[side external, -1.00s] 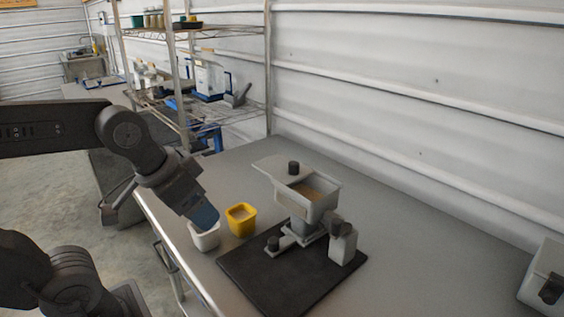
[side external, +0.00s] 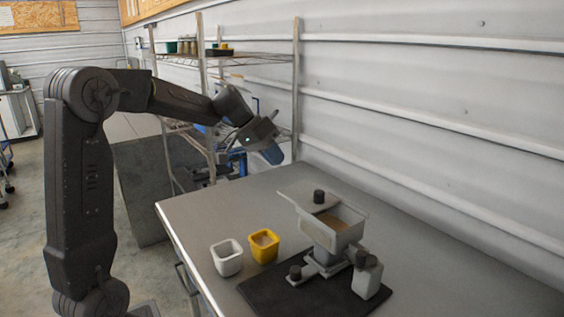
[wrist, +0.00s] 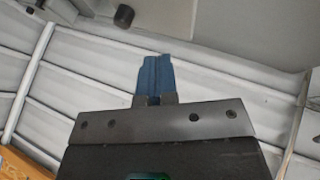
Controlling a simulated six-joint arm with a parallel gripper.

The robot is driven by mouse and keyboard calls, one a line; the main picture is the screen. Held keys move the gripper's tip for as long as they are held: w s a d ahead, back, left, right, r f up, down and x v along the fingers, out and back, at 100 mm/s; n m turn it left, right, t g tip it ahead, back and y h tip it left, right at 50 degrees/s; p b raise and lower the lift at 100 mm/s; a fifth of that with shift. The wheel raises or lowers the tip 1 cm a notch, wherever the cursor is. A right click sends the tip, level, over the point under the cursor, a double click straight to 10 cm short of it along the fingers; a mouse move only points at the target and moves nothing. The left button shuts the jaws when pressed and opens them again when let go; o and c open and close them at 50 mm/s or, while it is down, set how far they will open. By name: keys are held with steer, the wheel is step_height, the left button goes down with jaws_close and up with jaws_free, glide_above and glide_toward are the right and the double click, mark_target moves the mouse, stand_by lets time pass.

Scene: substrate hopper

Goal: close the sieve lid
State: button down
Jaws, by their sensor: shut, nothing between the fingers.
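The sieve hopper (side external: 350,234) stands on a black mat (side external: 275,297), with brown material in its open top. Its flat grey lid (side external: 297,192) with a black knob (side external: 318,197) sits off to the left and back of the opening, leaving much of it uncovered. My gripper (side external: 272,154) is raised above the back left of the table, apart from the lid and pointing down to the right. Its blue fingers (wrist: 155,77) are shut and empty. In the wrist view a black knob (wrist: 123,16) shows beyond the fingertips; the hopper is mostly cut off there.
A white cup (side external: 227,259) and a yellow cup (side external: 264,248) stand left of the hopper. A lower knob (side external: 296,272) and a pale block (side external: 367,281) with a black knob sit at its base. A wire shelf (side external: 297,90) stands behind my gripper. The table's back left is clear.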

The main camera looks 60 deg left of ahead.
mark_target(306, 198)
steer(key=x, duration=0.7)
steer(key=shift+d+f, duration=0.1)
steer(key=shift+d, duration=0.05)
steer(key=shift+w+d+f, duration=0.1)
steer(key=shift+w+d, duration=0.1)
steer(key=shift+d, duration=0.35)
steer(key=shift+w+d+f, duration=0.1)
steer(key=shift+w+d, duration=0.1)
steer(key=shift+d, duration=0.4)
steer(key=shift+w+d, duration=0.25)
steer(key=shift+d, duration=0.65)
steer(key=d, duration=0.9)
steer(key=shift+d, duration=0.2)
